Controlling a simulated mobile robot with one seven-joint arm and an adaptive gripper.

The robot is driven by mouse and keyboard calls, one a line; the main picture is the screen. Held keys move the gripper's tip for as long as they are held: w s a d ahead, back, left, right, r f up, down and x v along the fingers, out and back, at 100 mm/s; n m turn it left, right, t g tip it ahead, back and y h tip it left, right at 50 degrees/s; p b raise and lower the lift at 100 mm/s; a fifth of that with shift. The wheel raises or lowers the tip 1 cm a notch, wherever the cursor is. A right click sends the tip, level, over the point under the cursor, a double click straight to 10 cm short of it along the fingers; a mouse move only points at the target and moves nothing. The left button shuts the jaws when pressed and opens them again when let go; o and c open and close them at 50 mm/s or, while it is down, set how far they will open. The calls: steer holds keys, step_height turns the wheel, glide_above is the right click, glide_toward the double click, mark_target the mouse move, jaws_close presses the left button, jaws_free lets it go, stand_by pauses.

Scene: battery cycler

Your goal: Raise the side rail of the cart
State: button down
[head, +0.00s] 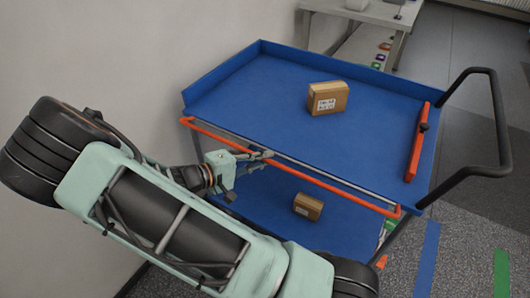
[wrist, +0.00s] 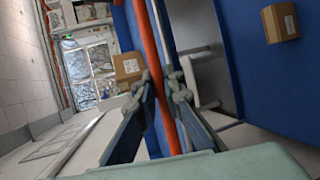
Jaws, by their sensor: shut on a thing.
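The blue cart (head: 250,70) stands in front of me with a raised rim on its far and left sides. Its side rail is a long thin orange bar (head: 325,184) along the near side, just outside and below the top deck's near edge. My gripper (head: 262,156) is shut on the rail left of its middle. In the wrist view the orange rail (wrist: 150,50) runs between the two fingers of my gripper (wrist: 164,88), which touch it from both sides. The fingers hide a short part of the rail.
A cardboard box (head: 327,97) sits on the top deck and another box (head: 308,206) on the lower shelf. An orange bar with a black knob (head: 416,145) lies at the deck's right end, beside the black push handle (head: 495,120). A wall is close on the left.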

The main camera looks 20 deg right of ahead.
steer(key=w+d+r+n+g+y+p, duration=0.3)
steer(key=y+p, duration=0.6)
steer(key=p, duration=0.5)
steer(key=shift+w+d+r+g+y, duration=0.4)
steer(key=shift+w+d+r+g, duration=0.2)
steer(key=shift+d+g, duration=0.75)
steer(key=shift+a+g, duration=0.15)
steer(key=shift+g, duration=0.1)
steer(key=c, duration=2)
jaws_free()
steer(key=shift+f, duration=0.1)
steer(key=v, duration=1.2)
